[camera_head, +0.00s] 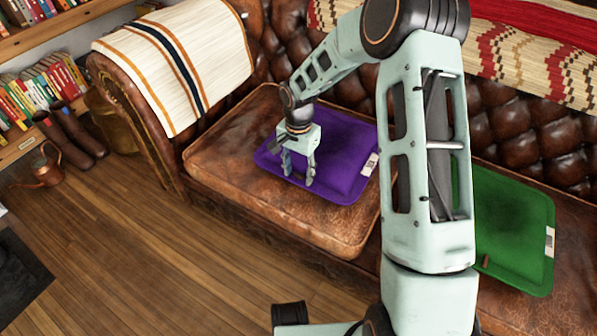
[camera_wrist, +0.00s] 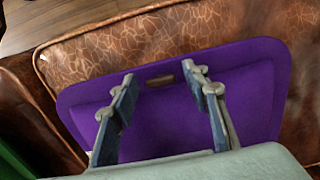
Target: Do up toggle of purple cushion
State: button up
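The purple cushion (camera_head: 340,153) lies flat on the left seat of the brown leather sofa, with a white label on its right edge. It also shows in the wrist view (camera_wrist: 245,95). A small brown toggle (camera_wrist: 160,81) sits near the cushion's far edge in the wrist view. I cannot tell whether it is through a loop. My gripper (camera_head: 298,176) points down over the cushion's front left part and hides some of it. Its fingers are apart and empty, and in the wrist view the fingertips (camera_wrist: 160,76) appear on either side of the toggle. Contact is unclear.
A green cushion (camera_head: 510,225) with a white label and brown toggle lies on the right seat. A striped blanket (camera_head: 178,60) covers the left armrest. Boots (camera_head: 68,135) and a copper watering can (camera_head: 42,168) stand by the bookshelf. The wooden floor before the sofa is clear.

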jog(key=c, duration=1)
jog(key=shift+o, duration=0.2)
jog(key=shift+n+p, duration=0.65)
jog(key=shift+n, duration=0.95)
jog(key=o, duration=1.2)
jog(key=shift+c, duration=0.2)
